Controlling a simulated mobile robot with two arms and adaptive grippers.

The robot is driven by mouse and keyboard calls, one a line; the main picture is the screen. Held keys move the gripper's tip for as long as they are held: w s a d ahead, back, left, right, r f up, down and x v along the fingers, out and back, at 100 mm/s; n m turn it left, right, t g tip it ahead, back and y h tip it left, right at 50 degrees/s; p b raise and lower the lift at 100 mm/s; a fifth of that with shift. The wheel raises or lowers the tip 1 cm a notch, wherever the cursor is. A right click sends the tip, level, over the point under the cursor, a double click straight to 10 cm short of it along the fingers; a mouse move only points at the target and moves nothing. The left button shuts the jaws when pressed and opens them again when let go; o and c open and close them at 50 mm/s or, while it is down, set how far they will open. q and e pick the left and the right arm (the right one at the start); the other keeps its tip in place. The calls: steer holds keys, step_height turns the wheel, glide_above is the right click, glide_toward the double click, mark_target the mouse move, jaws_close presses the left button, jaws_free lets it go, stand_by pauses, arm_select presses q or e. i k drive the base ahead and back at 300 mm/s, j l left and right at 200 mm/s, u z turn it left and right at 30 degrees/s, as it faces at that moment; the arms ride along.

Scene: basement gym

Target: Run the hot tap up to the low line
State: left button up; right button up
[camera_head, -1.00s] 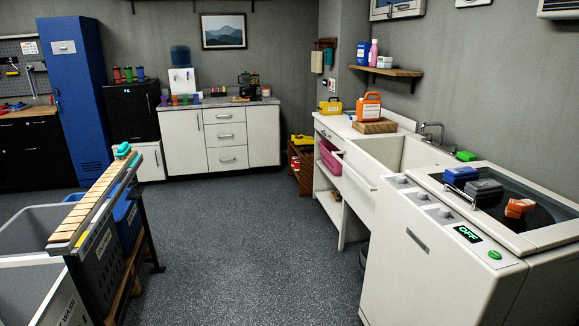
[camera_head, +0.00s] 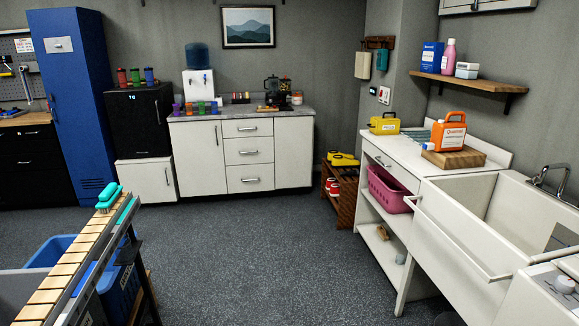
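A white utility sink (camera_head: 490,215) stands at the right, with a towel bar along its front edge. A curved metal tap (camera_head: 552,182) rises at the sink's back right and is partly cut off by the picture's edge. I cannot make out separate hot and cold handles. Part of the basin's inside shows pale, and I see no water in it. A grey marked panel (camera_head: 563,238) shows at the basin's right end, too small to read. Neither of my grippers is in view.
A counter with an orange jug (camera_head: 449,132) on a wooden block and a yellow case (camera_head: 384,124) adjoins the sink. A pink basket (camera_head: 389,188) sits below. The floor (camera_head: 270,260) between is clear.

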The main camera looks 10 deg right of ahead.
mark_target(534, 180)
steer(key=i+z, duration=0.2)
steer(key=i, duration=0.3)
steer(key=i+j+z, duration=0.2)
steer(key=i, duration=0.25)
steer(key=i+j+z, duration=0.2)
steer(key=i, duration=0.3)
steer(key=i+j+z, duration=0.25)
steer(key=i, duration=0.2)
